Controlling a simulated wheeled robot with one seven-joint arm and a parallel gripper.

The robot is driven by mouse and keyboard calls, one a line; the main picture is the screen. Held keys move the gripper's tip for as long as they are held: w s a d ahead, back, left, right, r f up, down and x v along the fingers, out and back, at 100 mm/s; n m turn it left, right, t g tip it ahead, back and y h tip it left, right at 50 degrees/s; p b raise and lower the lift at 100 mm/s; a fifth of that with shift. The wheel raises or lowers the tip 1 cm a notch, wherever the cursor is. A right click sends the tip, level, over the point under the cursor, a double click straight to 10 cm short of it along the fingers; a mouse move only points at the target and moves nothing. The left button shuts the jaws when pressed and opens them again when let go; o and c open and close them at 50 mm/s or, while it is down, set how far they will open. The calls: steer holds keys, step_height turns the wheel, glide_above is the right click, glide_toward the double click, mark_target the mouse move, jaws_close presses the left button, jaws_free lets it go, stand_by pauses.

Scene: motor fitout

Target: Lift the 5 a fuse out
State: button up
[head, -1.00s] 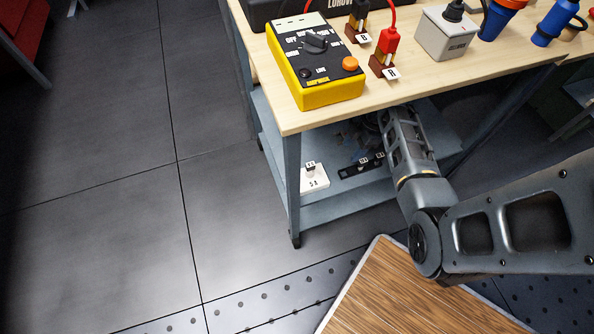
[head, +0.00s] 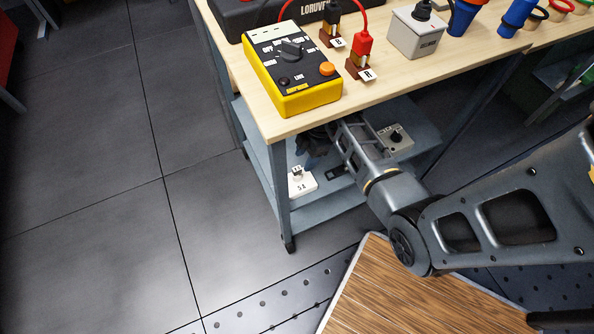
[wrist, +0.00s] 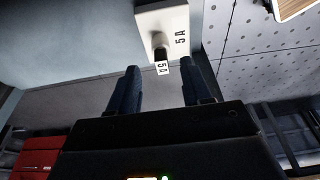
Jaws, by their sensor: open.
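The 5 A fuse (wrist: 160,53) is a small dark piece with a white "5A" tag, standing in a white block (wrist: 174,22) marked 5A. In the head view the white block (head: 303,186) lies on the cart's lower shelf, with the fuse (head: 297,171) on top. My gripper (wrist: 161,86) is open and empty in the wrist view. Its two dark fingers point toward the block, with the tag just beyond and between the tips. They appear apart from the fuse. In the head view my gripper is under the tabletop, partly hidden and in shade.
The wooden tabletop (head: 290,123) overhangs the lower shelf (head: 320,207), and a cart leg (head: 283,195) stands beside the block. A dark strip (head: 337,173) and a grey box with a black knob (head: 393,140) share the shelf. A yellow meter (head: 308,98) sits above.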

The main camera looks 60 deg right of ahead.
mark_target(299, 168)
steer(key=x, duration=0.3)
steer(key=a+b+x, duration=0.1)
steer(key=x, duration=0.1)
steer(key=shift+w, duration=0.3)
jaws_close()
